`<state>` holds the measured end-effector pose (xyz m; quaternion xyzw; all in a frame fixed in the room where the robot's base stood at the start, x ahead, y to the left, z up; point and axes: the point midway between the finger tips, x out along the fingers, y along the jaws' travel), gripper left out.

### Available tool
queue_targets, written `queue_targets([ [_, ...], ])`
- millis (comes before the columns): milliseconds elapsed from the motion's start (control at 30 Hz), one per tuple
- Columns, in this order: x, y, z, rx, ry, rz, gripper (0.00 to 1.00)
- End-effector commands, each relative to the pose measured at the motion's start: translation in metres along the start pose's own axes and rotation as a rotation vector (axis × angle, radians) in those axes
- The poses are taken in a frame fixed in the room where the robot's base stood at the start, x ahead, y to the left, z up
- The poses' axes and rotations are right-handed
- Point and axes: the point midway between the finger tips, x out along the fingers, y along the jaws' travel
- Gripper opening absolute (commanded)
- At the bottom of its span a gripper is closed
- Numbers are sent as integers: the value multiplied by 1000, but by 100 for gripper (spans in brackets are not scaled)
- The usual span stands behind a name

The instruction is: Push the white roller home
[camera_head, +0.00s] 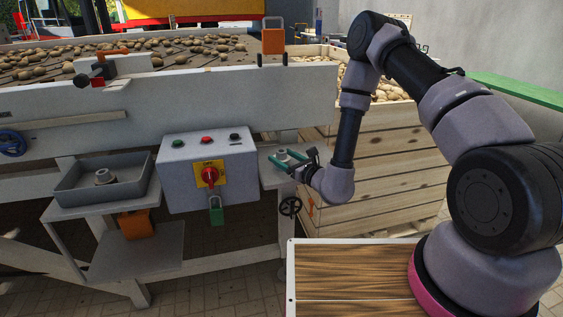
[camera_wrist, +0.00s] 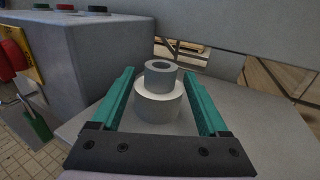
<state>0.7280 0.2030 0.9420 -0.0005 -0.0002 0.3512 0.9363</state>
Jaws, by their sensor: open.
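A pale grey-white stepped roller (camera_wrist: 158,100) stands upright on a grey shelf (camera_wrist: 240,115) in the wrist view. It has a wide lower part and a narrower top with a hole. My gripper (camera_wrist: 160,78) is open, with one green finger on each side of the roller and gaps visible on both sides. In the head view my gripper (camera_head: 299,162) is at the small shelf right of the control box, and the roller (camera_head: 282,155) shows just beyond the fingers.
The grey control box (camera_head: 190,180) with buttons, a red switch and a green padlock (camera_head: 216,214) stands left of the shelf. A black handwheel (camera_head: 290,206) is below it. A wooden crate (camera_head: 385,180) of potatoes stands behind my arm. The machine's pale beam (camera_head: 200,97) runs behind.

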Motion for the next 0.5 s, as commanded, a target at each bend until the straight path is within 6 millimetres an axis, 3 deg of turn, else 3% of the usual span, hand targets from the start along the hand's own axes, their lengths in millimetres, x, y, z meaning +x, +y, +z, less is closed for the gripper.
queue_targets([
  [200,33,1,1,0,-3,1,78],
  [500,40,0,1,1,-1,0,78],
])
